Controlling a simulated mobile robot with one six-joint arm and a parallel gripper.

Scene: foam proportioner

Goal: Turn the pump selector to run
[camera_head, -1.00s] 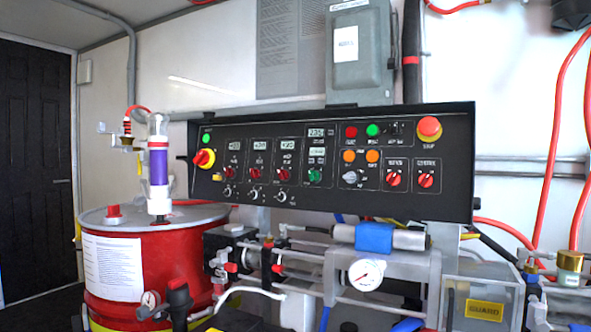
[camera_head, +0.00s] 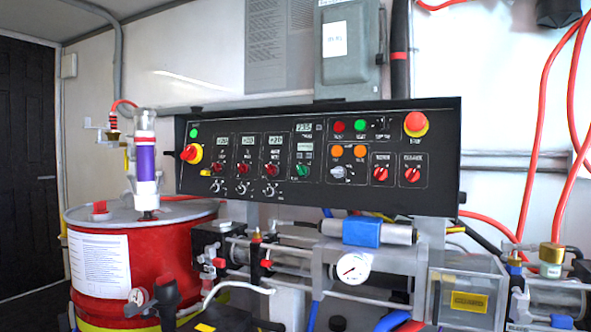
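The black control panel (camera_head: 226,185) faces me across the middle of the view. It carries several rotary knobs: a silver selector (camera_head: 338,172) below two orange lights, two red selectors (camera_head: 380,174) (camera_head: 412,174) at the lower right, and red and green knobs further left. The labels are too small to read, so I cannot tell for sure which knob is the pump selector or its setting. My gripper is not in view.
A red emergency button (camera_head: 415,123) sits at the panel's upper right. A red drum (camera_head: 150,265) stands at the left. Pump hardware with a blue block (camera_head: 370,231), a gauge (camera_head: 352,268) and a clear guard box (camera_head: 462,290) lies below the panel. Red hoses (camera_head: 545,130) hang at right.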

